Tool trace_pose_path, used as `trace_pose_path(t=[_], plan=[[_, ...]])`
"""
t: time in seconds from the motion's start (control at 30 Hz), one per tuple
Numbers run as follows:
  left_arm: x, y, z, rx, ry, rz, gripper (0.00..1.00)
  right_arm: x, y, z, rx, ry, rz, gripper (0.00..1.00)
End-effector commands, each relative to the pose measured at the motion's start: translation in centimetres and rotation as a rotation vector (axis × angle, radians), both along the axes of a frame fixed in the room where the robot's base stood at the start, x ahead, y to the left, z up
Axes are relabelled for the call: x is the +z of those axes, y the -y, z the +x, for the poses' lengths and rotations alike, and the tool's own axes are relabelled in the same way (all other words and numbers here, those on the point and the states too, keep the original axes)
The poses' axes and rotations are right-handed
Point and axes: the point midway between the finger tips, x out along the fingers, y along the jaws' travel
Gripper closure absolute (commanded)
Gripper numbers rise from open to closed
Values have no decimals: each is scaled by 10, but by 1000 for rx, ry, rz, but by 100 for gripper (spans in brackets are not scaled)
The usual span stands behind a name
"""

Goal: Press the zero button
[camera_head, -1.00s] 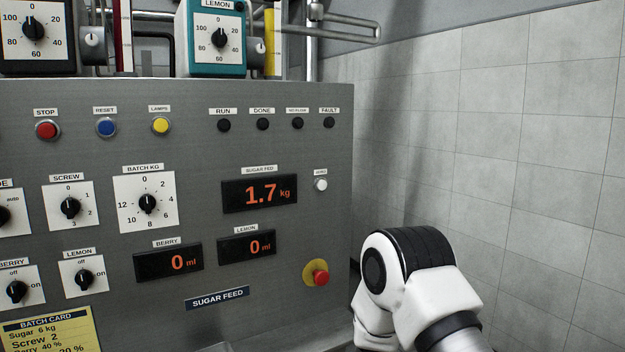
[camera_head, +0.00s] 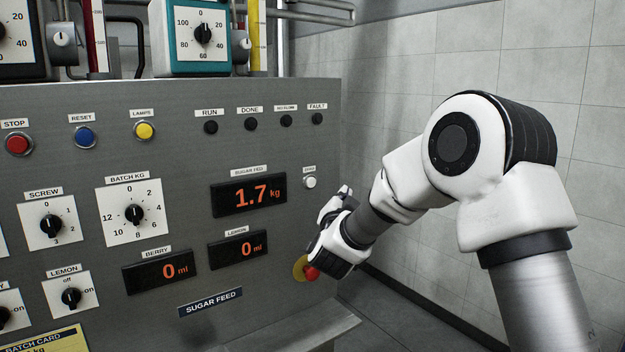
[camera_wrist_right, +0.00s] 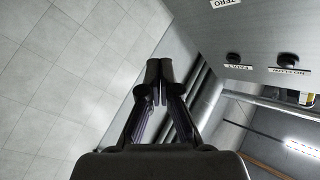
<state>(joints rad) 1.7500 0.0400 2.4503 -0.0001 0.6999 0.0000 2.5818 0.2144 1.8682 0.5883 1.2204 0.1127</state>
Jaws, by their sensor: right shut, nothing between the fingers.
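The zero button (camera_head: 310,182) is a small white round button on the grey control panel, under a small label and right of the sugar display (camera_head: 248,195), which reads 1.7 kg. My right gripper (camera_head: 344,191) is just right of and a little below the button in the head view, apart from it in the picture. In the right wrist view its fingers (camera_wrist_right: 160,74) are together and empty. That view shows the ZERO label (camera_wrist_right: 226,3) at the top edge; the button itself is out of frame there. My left gripper is not in view.
A red emergency button on a yellow ring (camera_head: 300,267) is partly hidden behind my right wrist. Dark indicator lamps (camera_head: 317,119) sit above the zero button. Berry (camera_head: 160,271) and lemon (camera_head: 238,249) displays read 0 ml. Free room lies between panel and tiled wall.

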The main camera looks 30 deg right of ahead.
Motion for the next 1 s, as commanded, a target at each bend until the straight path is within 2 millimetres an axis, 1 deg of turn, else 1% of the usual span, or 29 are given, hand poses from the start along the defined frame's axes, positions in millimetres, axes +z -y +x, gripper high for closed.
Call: trace_pose_path(t=[0.23,0.37,0.47,0.77,0.9,1.0], plan=[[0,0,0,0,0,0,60,-1,0,1,0,-2,-1,100],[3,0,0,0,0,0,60,0,-1,6,1,-2,-2,100],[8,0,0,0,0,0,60,1,-2,16,0,-2,-3,100],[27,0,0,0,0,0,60,2,-5,60,2,-3,-2,100],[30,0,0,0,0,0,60,0,-6,77,0,-2,-1,100],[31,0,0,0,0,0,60,0,-7,85,1,-2,-2,100]])
